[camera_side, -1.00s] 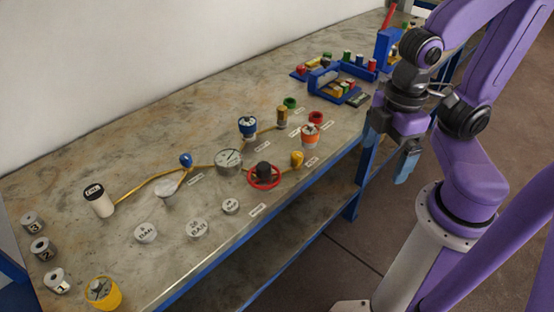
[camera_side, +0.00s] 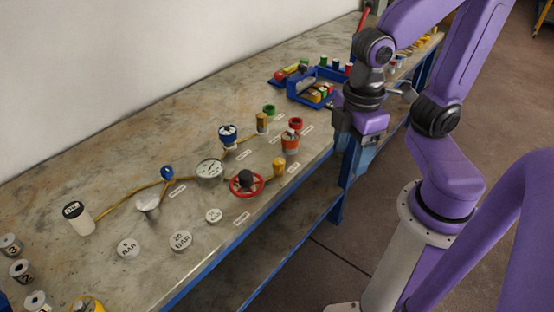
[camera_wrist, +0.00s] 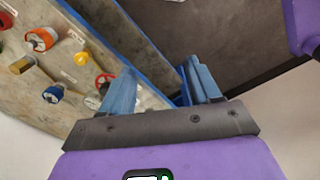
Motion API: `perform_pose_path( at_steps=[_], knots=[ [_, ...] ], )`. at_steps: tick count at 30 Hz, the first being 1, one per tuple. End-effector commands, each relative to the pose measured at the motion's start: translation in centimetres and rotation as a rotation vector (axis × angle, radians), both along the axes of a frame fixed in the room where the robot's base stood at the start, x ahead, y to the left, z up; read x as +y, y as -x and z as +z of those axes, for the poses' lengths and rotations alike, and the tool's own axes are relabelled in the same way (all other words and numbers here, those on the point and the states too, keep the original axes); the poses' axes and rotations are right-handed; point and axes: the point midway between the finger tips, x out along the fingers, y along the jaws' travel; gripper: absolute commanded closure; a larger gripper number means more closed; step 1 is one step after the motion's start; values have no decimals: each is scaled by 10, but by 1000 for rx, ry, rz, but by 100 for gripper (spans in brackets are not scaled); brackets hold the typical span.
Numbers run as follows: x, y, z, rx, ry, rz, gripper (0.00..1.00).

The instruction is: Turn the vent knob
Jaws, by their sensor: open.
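The fittings on the bench carry small labels that I cannot read, so I cannot tell which is the vent knob. In the side view a blue knob (camera_side: 167,172) stands on the brass pipe at left. A yellow knob (camera_side: 279,167) sits at the pipe's right end, beside a red handwheel (camera_side: 246,183) with a dark hub. A blue-and-white fitting (camera_side: 228,136) and an orange-and-white fitting (camera_side: 290,142) stand farther back. My gripper (camera_side: 355,150) is open and empty off the bench's front edge, right of these fittings. Its blue fingers (camera_wrist: 160,78) are apart in the wrist view.
A round gauge (camera_side: 209,169) is on the pipe. Loose discs (camera_side: 180,240), a black-topped white cylinder (camera_side: 77,217) and numbered cylinders (camera_side: 21,271) stand at left. Blue racks (camera_side: 318,92) with coloured parts are farther back. The bench (camera_side: 130,155) is clear along the wall.

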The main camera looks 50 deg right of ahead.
Motion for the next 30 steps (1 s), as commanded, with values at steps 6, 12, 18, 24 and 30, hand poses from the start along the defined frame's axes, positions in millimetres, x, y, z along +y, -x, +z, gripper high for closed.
perform_pose_path(
  at_steps=[6, 12, 18, 24, 30],
  knots=[
    [19, -63, 2, 20, 76, -57, 38],
    [27, -122, -2, 52, 144, -107, 38],
    [24, -180, -12, 97, 205, -160, 38],
    [10, -233, -27, 154, 258, -214, 38],
    [-11, -271, -44, 212, 295, -261, 38]
  ],
)
